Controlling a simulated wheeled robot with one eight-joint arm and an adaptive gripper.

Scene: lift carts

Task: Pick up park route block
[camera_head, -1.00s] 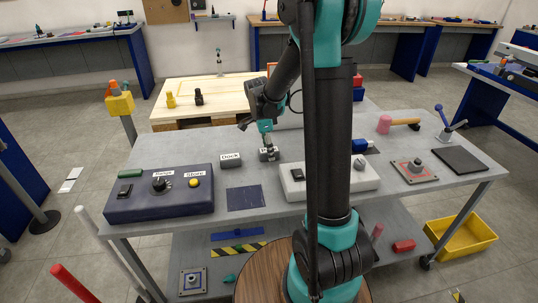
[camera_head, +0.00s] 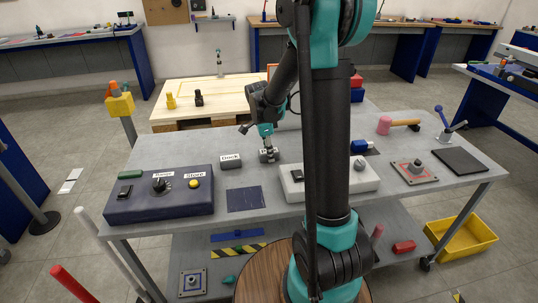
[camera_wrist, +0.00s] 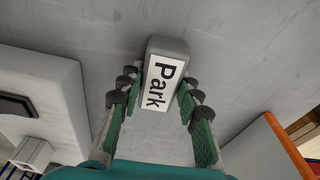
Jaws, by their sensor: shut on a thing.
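The park route block (camera_wrist: 168,48) is a small grey block with a white label reading "Park". In the wrist view it sits between the tips of my gripper's (camera_wrist: 160,97) two green-padded fingers, which are shut on it. In the head view my gripper (camera_head: 268,152) points down at the middle of the grey cart top, with the block (camera_head: 270,157) at its tips. I cannot tell whether the block still touches the surface. A similar grey "Dock" block (camera_head: 231,161) stands to its left, apart from it.
A dark blue control box (camera_head: 160,205) stands at the left of the grey cart (camera_head: 290,130). A dark flat square (camera_head: 245,199) lies in front of the Dock block. A white box (camera_head: 295,190) is close at front right. A pink-headed mallet (camera_head: 385,124) lies further right.

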